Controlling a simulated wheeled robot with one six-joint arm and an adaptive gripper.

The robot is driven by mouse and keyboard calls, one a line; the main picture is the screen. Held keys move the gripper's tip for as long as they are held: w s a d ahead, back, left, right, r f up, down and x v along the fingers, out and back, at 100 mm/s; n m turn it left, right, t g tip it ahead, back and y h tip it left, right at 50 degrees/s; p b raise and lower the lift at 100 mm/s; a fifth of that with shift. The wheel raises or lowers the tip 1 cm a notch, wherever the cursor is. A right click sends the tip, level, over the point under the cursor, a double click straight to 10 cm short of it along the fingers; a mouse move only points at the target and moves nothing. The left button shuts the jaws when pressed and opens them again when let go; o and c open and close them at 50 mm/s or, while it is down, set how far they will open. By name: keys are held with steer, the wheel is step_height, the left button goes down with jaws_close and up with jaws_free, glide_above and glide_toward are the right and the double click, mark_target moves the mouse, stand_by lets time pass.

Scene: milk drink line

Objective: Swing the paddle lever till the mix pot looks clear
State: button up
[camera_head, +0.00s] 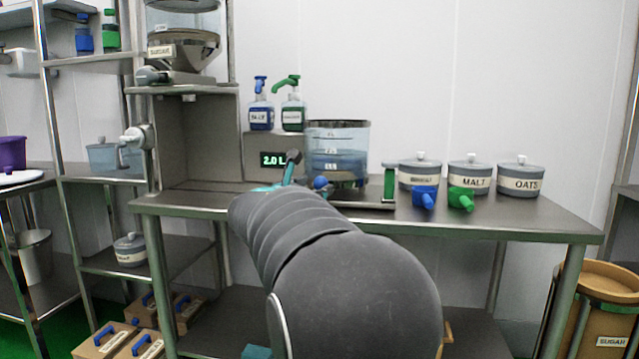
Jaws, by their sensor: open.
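The mix pot (337,137) is a clear, dark-rimmed vessel with level marks, standing on the bench. Bluish liquid shows inside; I cannot tell whether it is evenly mixed. My gripper (303,173) is open in front of the pot's lower left side, mostly hidden by my dark grey arm. A teal part with a dark tip shows there. A blue knob (321,184) shows low before the pot; I cannot tell whether it belongs to the paddle lever. I cannot tell whether my gripper touches it. An upright green handle (390,183) stands right of the pot.
A display (273,159) reads 2.0 L behind my gripper. Blue and green pump bottles (292,112) stand above it. Lidded pots, including malt (470,178) and oats (521,180), and blue and green scoops (461,198) sit to the right. The bench's right end (553,218) is clear.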

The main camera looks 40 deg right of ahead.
mark_target(316, 185)
steer(key=shift+x, duration=1.8)
jaws_close()
